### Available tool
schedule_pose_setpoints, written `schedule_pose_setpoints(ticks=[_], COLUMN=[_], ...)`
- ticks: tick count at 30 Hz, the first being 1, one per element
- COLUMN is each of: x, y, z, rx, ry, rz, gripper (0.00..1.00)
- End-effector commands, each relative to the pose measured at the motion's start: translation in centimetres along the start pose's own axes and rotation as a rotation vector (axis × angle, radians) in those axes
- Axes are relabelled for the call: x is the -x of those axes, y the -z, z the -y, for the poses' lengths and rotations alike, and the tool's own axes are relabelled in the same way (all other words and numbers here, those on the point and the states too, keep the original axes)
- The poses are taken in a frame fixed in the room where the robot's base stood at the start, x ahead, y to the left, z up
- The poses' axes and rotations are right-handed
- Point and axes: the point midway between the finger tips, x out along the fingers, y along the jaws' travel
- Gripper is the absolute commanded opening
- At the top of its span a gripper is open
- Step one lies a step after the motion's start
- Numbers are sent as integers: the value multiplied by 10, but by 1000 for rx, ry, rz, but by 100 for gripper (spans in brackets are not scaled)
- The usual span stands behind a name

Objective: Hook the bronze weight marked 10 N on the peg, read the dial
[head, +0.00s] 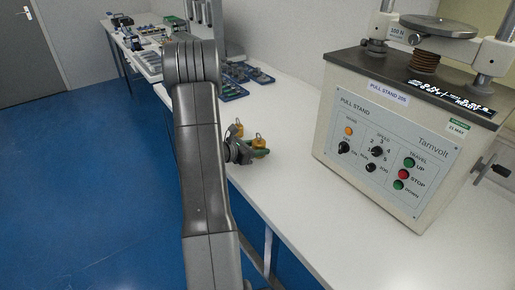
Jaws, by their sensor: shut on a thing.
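My gripper (258,153) is low over the white bench, left of the pull stand, and partly hidden behind my arm. Two small bronze-yellow pieces show at it: one bronze piece (238,128) at its upper side and another bronze piece (260,142) by its fingers. They look like weights, but no 10 N mark can be read. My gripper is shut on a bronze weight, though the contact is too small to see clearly. I cannot make out the peg or a dial.
The Tarnvolt pull stand (375,143) fills the right, with knobs, buttons and a round plate (438,26) on top. The white bench (290,185) is clear between gripper and stand. Blue trays (232,90) and several small items lie farther back. Blue floor is at left.

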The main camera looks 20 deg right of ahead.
Motion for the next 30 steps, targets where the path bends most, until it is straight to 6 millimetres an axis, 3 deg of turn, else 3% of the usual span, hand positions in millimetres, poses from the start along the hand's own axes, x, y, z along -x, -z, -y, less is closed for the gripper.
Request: schedule_pose_setpoints(ticks=[30], x=[13], y=[-43], z=[0], rx=[-3], ry=[-1], rz=[4], gripper=[0])
